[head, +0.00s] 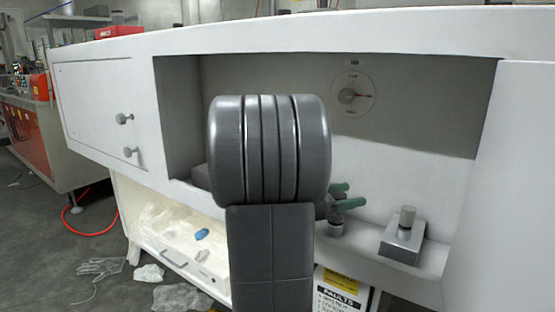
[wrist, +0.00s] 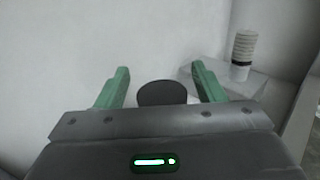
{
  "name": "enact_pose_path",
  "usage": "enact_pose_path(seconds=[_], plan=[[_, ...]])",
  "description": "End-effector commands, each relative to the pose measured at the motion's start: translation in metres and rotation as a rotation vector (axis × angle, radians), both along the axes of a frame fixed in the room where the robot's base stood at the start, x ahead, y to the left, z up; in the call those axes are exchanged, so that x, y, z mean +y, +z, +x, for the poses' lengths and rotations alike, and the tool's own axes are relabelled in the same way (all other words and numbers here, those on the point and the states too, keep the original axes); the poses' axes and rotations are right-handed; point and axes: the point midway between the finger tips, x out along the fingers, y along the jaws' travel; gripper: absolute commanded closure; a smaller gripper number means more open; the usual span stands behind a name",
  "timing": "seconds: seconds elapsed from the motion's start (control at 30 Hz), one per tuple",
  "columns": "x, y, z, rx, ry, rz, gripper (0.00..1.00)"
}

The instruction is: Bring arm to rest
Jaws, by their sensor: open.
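My gripper (wrist: 161,90) shows in the wrist view with its two green fingers spread apart. Nothing is held between them; a dark rounded shape (wrist: 162,93) shows in the gap, and I cannot tell what it is. In the head view my dark grey arm stands in the middle and hides part of the white cabinet recess. The green fingertips of my gripper (head: 346,196) show just right of the arm, inside the recess above its floor.
A metal block with a knob (head: 403,240) sits on the recess floor, right of my gripper; its ribbed post (wrist: 243,48) shows in the wrist view. A dial (head: 352,94) is on the back wall. An open drawer (head: 180,258) is below left. Crumpled film (head: 182,298) lies on the floor.

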Motion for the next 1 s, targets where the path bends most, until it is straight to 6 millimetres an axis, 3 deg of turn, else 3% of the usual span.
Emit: enact_pose_path(seconds=[0.07,0.7,1.0], plan=[[0.000,0.020,-0.001,-0.009,-0.001,0.002,0.38],[0.000,0.078,0.000,0.000,-0.001,0.001,0.38],[0.003,0.088,0.007,0.001,0.031,-0.001,0.38]])
